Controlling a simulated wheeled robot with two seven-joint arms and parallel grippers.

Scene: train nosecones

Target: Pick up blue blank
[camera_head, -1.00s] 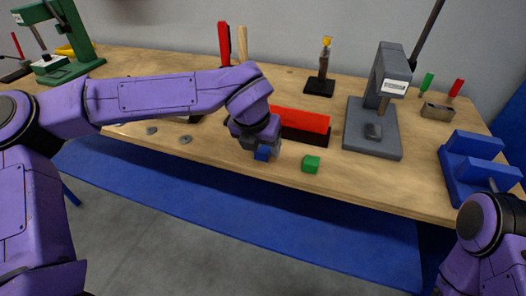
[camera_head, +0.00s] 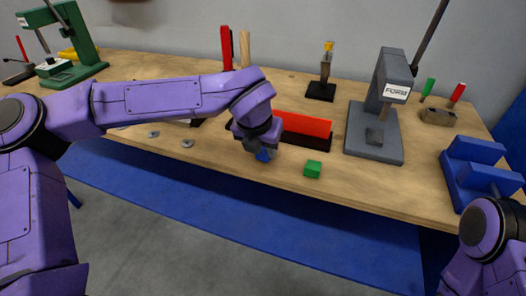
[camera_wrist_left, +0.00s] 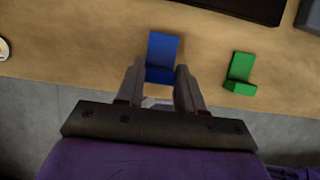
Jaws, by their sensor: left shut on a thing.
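The blue blank (camera_head: 264,156) is a small blue block near the front edge of the wooden bench, mostly hidden by my left gripper in the head view. My left gripper (camera_head: 258,151) reaches down over it. In the left wrist view the blue blank (camera_wrist_left: 164,55) stands between the two fingers of my left gripper (camera_wrist_left: 158,84), which are shut on it. I cannot tell whether it is lifted off the bench. My right arm shows at the lower right, but its gripper is out of view.
A green block (camera_head: 312,169) lies just right of the blue blank. A red and black fixture (camera_head: 305,126) stands behind. A grey press (camera_head: 375,145) and a blue stand (camera_head: 468,185) are to the right. The bench's front edge (camera_head: 340,193) is close.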

